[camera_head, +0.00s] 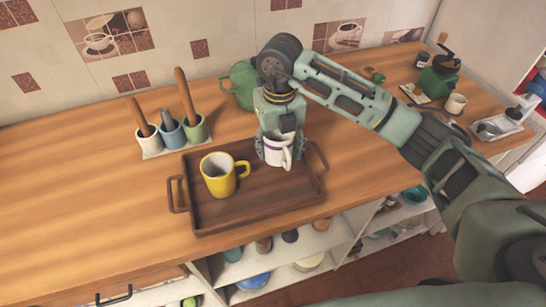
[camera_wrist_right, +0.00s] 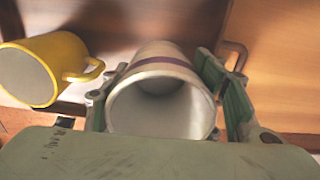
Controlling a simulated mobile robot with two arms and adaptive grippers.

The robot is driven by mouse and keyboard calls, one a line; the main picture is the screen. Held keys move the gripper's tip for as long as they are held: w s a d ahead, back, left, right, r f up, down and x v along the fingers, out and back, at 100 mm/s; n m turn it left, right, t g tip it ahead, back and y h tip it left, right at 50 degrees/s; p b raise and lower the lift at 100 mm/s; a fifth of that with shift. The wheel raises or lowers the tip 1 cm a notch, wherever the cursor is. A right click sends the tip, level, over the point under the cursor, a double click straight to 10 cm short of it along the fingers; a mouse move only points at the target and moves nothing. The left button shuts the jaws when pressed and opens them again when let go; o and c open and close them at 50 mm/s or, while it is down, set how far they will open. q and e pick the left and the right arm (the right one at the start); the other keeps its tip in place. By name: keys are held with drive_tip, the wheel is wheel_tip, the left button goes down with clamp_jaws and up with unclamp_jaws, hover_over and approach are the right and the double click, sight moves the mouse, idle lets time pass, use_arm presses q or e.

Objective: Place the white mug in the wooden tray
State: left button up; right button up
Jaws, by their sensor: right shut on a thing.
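The white mug (camera_head: 274,150) is upright between the fingers of my right gripper (camera_head: 274,146), over the right back part of the wooden tray (camera_head: 246,209). My right gripper is shut on it from above. In the right wrist view the mug (camera_wrist_right: 160,100) shows its open rim and a dark band, with a finger on each side. I cannot tell whether its base touches the tray floor. The tray also shows in the right wrist view (camera_wrist_right: 205,20). My left gripper is not in view.
A yellow mug (camera_head: 218,177) stands in the tray's left half, left of the white mug. A green pot (camera_head: 241,84) is close behind my right gripper. A holder with three small cups (camera_head: 172,136) stands at the back left. The counter's left part (camera_head: 70,200) is clear.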

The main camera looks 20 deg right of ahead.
sight(274, 172)
drive_tip(key=shift+s+a+f, duration=0.45)
drive_tip(key=shift+s+a, duration=0.05)
drive_tip(key=shift+a, duration=0.1)
wheel_tip(274, 172, down, 4)
drive_tip(key=shift+r+p, duration=0.1)
drive_tip(key=shift+p, duration=0.85)
drive_tip(key=shift+f, duration=0.2)
drive_tip(key=shift+f, duration=0.1)
drive_tip(key=o, duration=1.1)
